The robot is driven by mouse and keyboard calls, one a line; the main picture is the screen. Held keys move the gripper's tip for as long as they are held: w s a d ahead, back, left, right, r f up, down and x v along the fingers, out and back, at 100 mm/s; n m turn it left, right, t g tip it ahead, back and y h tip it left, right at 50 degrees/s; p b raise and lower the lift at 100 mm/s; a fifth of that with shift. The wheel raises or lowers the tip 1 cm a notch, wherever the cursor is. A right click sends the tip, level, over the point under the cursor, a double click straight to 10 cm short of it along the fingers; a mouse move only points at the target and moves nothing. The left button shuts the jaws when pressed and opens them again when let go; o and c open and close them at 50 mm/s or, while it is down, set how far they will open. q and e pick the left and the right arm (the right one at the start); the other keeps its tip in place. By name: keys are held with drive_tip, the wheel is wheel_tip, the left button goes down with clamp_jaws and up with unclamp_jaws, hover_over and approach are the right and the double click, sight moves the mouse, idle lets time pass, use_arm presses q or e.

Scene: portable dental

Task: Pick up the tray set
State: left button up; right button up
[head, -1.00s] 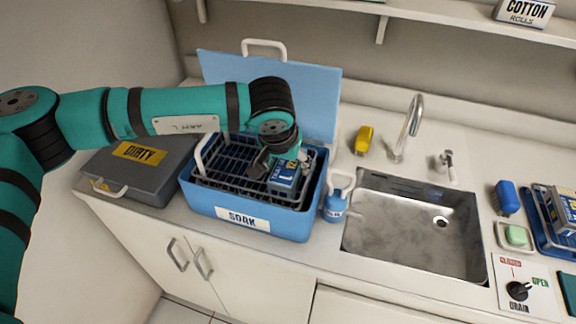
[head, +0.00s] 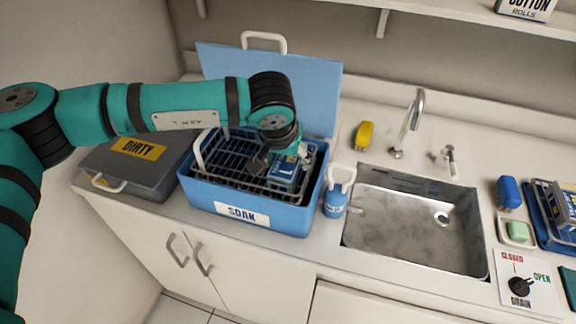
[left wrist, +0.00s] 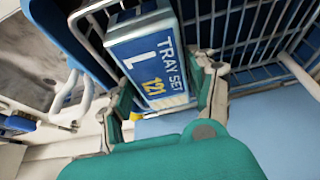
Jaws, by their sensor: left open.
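The tray set (head: 286,173) is a blue and grey box, standing in the dark wire basket inside the blue SOAK tub (head: 215,197), near its right end. The left wrist view shows its label, "TRAY SET L 121" (left wrist: 152,62). My left gripper (head: 272,160) reaches down into the tub from above at the tray set. In the left wrist view my left gripper (left wrist: 163,92) is open, with one finger on each side of the box. Whether the fingers touch it I cannot tell. My right gripper is not in view.
The tub's blue lid (head: 316,90) stands raised behind it. Further right are the steel sink (head: 415,225), faucet (head: 410,125), drain switch (head: 522,287) and a blue rack (head: 540,228).

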sight(288, 160)
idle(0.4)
use_arm(q)
drive_tip(key=shift+c, duration=0.4)
drive_tip(key=c, duration=1)
drive_tip(key=shift+o, duration=0.2)
drive_tip(key=shift+r+p, duration=0.35)
drive_tip(key=shift+p, duration=0.3)
wheel_tip(288, 160, up, 3)
drive_tip(key=shift+r+b, duration=0.1)
drive_tip(key=shift+b, duration=1.05)
drive_tip(key=s+a+r+b, duration=0.1)
drive_tip(key=s+b, duration=0.3)
drive_tip(key=s, duration=1.2)
drive_tip(key=shift+r+b, duration=0.25)
drive_tip(key=shift+b, duration=0.05)
